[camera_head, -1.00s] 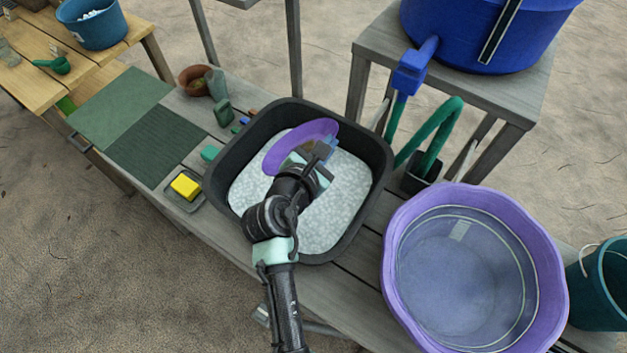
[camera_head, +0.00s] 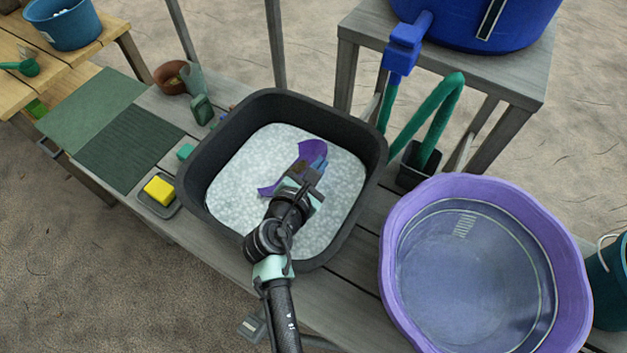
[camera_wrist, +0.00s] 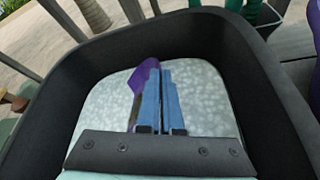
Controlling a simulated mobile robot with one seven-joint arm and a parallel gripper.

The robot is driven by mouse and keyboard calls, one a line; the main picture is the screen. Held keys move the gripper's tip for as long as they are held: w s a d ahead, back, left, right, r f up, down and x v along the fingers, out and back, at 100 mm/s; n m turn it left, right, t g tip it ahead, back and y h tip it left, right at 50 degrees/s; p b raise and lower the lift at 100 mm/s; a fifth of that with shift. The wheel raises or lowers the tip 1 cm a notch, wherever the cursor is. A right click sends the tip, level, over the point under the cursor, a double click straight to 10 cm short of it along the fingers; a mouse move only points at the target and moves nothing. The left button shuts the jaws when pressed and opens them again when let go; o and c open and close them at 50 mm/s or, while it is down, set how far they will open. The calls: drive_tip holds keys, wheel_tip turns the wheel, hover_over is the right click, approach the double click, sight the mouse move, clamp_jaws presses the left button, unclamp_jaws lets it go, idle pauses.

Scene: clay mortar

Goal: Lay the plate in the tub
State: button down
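The purple plate (camera_head: 313,150) is inside the black tub (camera_head: 232,125), low in its pale, foamy contents, steeply tilted. Only parts of it show; my gripper and the foam hide the rest. My gripper (camera_head: 312,172) reaches down into the tub. In the wrist view its blue fingers (camera_wrist: 161,92) are close together with a thin gap, and the plate (camera_wrist: 146,75) shows beside and behind the left finger. The fingers appear shut on the plate's edge. The tub's dark walls (camera_wrist: 255,75) surround it in the wrist view.
A purple basin (camera_head: 400,215) stands right of the tub. A yellow sponge (camera_head: 159,190) on a small dish and a dark green ribbed mat (camera_head: 125,150) lie to the left. A blue barrel (camera_head: 475,15) and green hose (camera_head: 437,120) stand behind at right.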

sight(294, 169)
drive_tip(key=shift+f+b, duration=0.6)
drive_tip(key=shift+f, duration=1.45)
drive_tip(key=shift+f, duration=0.25)
drive_tip(key=c, duration=1.1)
unclamp_jaws()
drive_tip(key=shift+r, duration=0.1)
